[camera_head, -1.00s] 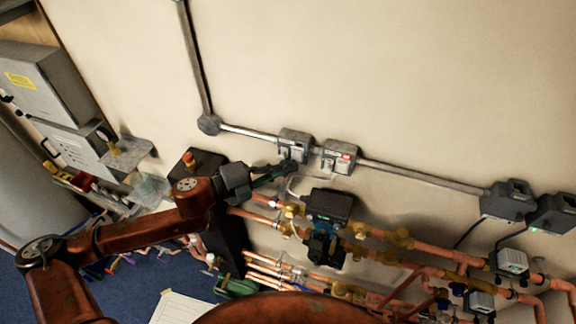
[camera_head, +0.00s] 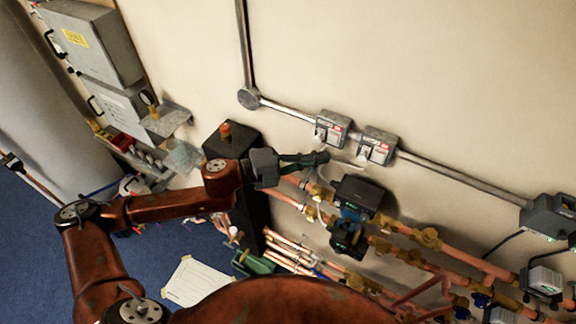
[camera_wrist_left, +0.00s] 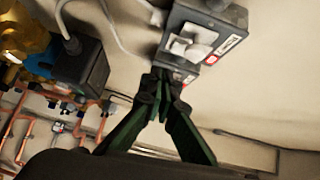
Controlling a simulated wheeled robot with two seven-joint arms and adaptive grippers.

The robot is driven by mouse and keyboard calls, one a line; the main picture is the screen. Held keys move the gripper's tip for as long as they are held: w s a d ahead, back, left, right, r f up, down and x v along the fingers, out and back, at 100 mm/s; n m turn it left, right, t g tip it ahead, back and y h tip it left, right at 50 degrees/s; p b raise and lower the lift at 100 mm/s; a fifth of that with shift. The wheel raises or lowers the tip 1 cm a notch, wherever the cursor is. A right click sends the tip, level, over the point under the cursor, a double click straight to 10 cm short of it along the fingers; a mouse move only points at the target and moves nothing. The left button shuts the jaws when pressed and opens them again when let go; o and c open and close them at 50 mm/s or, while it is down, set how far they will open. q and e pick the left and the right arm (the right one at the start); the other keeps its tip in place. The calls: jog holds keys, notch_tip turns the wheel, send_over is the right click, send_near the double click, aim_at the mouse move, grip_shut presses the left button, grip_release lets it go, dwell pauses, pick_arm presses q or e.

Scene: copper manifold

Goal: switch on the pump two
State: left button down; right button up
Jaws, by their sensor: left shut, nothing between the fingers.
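Two grey switch boxes are mounted on the wall conduit: a left one (camera_head: 334,126) and a right one (camera_head: 379,144). Each has a pale switch and a red mark; I cannot read which is pump two. My left gripper (camera_head: 324,157) is shut and empty, its tips just below the left box. In the left wrist view the gripper tips (camera_wrist_left: 162,77) are close under a box (camera_wrist_left: 212,22) with a white switch (camera_wrist_left: 191,43); I cannot tell whether they touch. Part of another box (camera_wrist_left: 186,76) shows behind the fingers. My right gripper is not in view.
A dark pump unit (camera_head: 358,194) with copper pipes (camera_head: 455,257) lies below the boxes. A black panel (camera_head: 246,141) with a red-orange knob stands left. Pale cables hang below the switches.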

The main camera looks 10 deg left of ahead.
pick_arm(q)
jog(key=b+v, duration=0.3)
jog(key=v, duration=0.7)
jog(key=shift+s+a+f, duration=0.2)
jog(key=shift+s+f, duration=0.15)
jog(key=shift+f, duration=0.4)
jog(key=shift+d, duration=0.1)
